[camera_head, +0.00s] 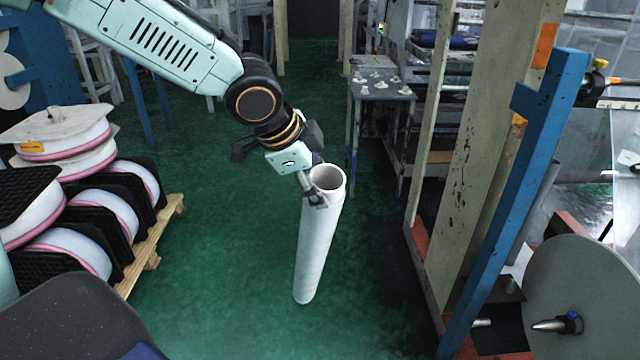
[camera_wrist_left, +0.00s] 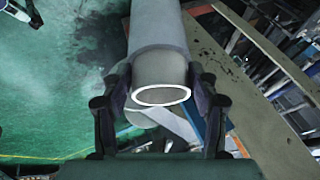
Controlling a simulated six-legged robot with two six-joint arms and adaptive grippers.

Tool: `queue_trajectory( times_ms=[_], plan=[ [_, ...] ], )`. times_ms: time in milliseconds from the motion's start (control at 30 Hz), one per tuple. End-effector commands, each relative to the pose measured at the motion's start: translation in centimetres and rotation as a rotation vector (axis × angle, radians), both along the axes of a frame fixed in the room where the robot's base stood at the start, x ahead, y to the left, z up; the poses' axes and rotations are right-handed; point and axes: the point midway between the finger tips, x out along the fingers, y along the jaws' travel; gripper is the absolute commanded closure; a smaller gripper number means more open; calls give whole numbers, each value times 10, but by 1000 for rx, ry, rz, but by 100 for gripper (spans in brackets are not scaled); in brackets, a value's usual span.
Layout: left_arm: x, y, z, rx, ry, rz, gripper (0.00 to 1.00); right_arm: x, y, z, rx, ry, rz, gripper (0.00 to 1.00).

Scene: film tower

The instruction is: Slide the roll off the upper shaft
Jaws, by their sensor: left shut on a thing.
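The roll (camera_head: 318,240) is a long white tube, near upright, with its open end up in the middle of the head view. My left gripper (camera_head: 316,188) is shut on it near that upper end. In the left wrist view the roll's body (camera_wrist_left: 158,30) runs away from the camera, with a finger on each side of its rim; the gripper (camera_wrist_left: 160,100) shows there too. I cannot tell whether the roll's lower end touches the floor. The upper shaft (camera_head: 612,80) sticks out from the blue post at the upper right, apart from the roll. My right gripper is not in view.
The blue post (camera_head: 520,200) and a beige frame (camera_head: 478,150) stand right of the roll. A grey disc with a lower shaft (camera_head: 550,325) is at the lower right. Spools lie on a pallet (camera_head: 150,250) at left. The green floor (camera_head: 230,260) around the roll is clear.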

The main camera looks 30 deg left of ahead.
Motion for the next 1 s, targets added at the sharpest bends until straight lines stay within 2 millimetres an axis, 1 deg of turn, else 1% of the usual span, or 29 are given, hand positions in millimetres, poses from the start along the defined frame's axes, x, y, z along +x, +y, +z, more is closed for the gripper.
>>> queue_trajectory(
  times_ms=[33, 200, 300, 700, 833, 1000],
  plan=[
    [-2, -2, 1, 2, -11, -3, 100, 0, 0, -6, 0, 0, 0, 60],
    [-15, -7, 1, 3, -12, -3, 100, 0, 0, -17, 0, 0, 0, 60],
    [-22, -10, 4, 4, -5, -4, 100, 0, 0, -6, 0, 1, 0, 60],
    [-48, -22, 5, 4, -3, -4, 100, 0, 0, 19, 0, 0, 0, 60],
    [-56, -25, 4, 4, -5, -4, 100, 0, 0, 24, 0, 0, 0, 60],
    [-59, -27, 4, 5, -7, -2, 100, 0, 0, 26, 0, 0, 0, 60]
  ],
)
